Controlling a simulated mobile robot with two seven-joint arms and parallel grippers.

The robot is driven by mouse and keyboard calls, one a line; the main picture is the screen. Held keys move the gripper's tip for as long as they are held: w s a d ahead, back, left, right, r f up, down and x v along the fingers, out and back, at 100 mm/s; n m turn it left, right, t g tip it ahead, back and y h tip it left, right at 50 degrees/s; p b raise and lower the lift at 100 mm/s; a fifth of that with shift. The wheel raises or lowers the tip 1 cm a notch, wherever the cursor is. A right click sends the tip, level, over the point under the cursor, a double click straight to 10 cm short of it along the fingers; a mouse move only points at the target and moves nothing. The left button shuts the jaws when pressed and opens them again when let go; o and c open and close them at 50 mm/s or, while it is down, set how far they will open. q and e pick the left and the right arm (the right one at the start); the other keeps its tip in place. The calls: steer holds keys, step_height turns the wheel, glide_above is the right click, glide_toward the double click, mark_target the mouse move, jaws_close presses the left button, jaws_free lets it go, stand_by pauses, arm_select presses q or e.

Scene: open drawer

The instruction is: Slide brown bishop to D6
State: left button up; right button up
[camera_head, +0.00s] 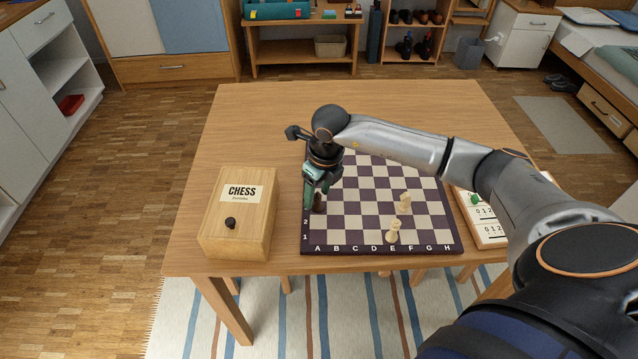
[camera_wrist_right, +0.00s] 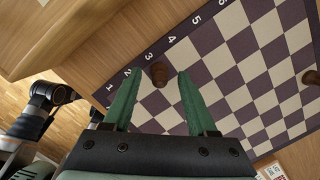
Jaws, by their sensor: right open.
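A brown piece (camera_head: 319,204), which I take to be the bishop, stands near the left edge of the chessboard (camera_head: 452,247), around rank 3; my gripper partly hides it in the head view. In the right wrist view the brown bishop (camera_wrist_right: 159,73) shows between the green fingertips, near the edge numbers 2 and 3. My right gripper (camera_head: 314,200) is open around it, with a gap on each side; no contact shows. The D6 area lies toward the back of the board, partly behind my right arm. My left gripper is not in view.
Two cream pieces, a knight (camera_head: 404,203) and another (camera_head: 393,231), stand on the board's front right. Another brownish piece (camera_wrist_right: 311,77) shows at the wrist view's edge. A wooden chess box (camera_head: 238,212) stands left of the board, a numbered box (camera_head: 488,216) right.

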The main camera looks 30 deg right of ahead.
steer(key=shift+f, duration=0.1)
steer(key=shift+c, duration=0.3)
jaws_close()
stand_by(0.4)
